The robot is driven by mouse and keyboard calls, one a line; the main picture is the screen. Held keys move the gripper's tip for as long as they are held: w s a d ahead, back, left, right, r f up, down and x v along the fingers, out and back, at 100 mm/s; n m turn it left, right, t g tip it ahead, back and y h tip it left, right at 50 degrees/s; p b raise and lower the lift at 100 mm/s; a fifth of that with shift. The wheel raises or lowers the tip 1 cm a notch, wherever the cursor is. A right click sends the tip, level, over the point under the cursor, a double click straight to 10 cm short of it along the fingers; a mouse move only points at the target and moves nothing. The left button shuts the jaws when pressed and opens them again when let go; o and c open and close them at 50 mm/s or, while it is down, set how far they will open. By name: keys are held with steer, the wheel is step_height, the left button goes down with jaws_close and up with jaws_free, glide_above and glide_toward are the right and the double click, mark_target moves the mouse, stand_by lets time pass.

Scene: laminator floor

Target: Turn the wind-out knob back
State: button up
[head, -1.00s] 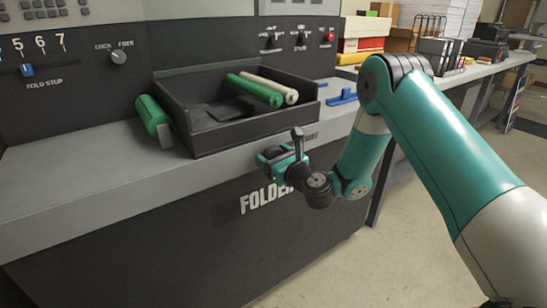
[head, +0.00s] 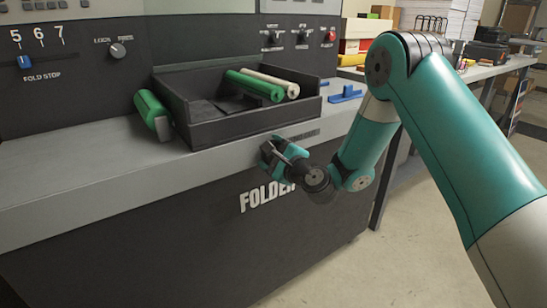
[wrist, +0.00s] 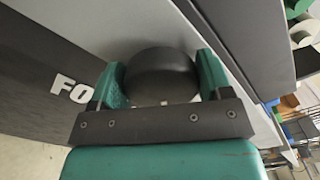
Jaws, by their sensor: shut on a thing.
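The wind-out knob (wrist: 160,74) is a round, dark disc on the folder's grey front edge. In the wrist view it sits between the two teal fingers of my gripper (wrist: 161,80), which touch its left and right sides. My gripper (head: 270,152) shows in the head view at the front edge of the folder (head: 130,235), below the black tray. There it hides the knob. How far the knob is turned cannot be read, as no mark shows on its face.
A black tray (head: 225,132) holding a green roll (head: 252,84) and a cream roll (head: 272,76) stands just above my gripper. The floor (head: 345,270) in front is clear.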

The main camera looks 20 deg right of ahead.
steer(key=n+b, duration=0.1)
steer(key=n, duration=0.1)
steer(key=n+b, duration=0.1)
steer(key=shift+a+f+n, duration=0.1)
steer(key=shift+f+n, duration=0.1)
steer(key=shift+n, duration=0.2)
steer(key=n+b, duration=0.2)
steer(key=n, duration=0.1)
steer(key=shift+f+n, duration=0.15)
steer(key=shift+n, duration=0.15)
steer(key=n+b, duration=0.3)
steer(key=shift+f+n, duration=0.15)
steer(key=shift+n, duration=0.25)
steer(key=n+b, duration=0.3)
steer(key=shift+f, duration=0.15)
steer(key=n+b, duration=0.6)
steer(key=shift+d+f+n+b, duration=0.15)
steer(key=shift+d+n+b, duration=0.05)
steer(key=shift+n+b, duration=0.2)
steer(key=n+b, duration=0.3)
steer(key=shift+w+d+n+b, duration=0.1)
steer(key=shift+n+b, duration=0.25)
steer(key=shift+n, duration=0.05)
steer(key=shift+r, duration=0.2)
steer(key=o, duration=0.9)
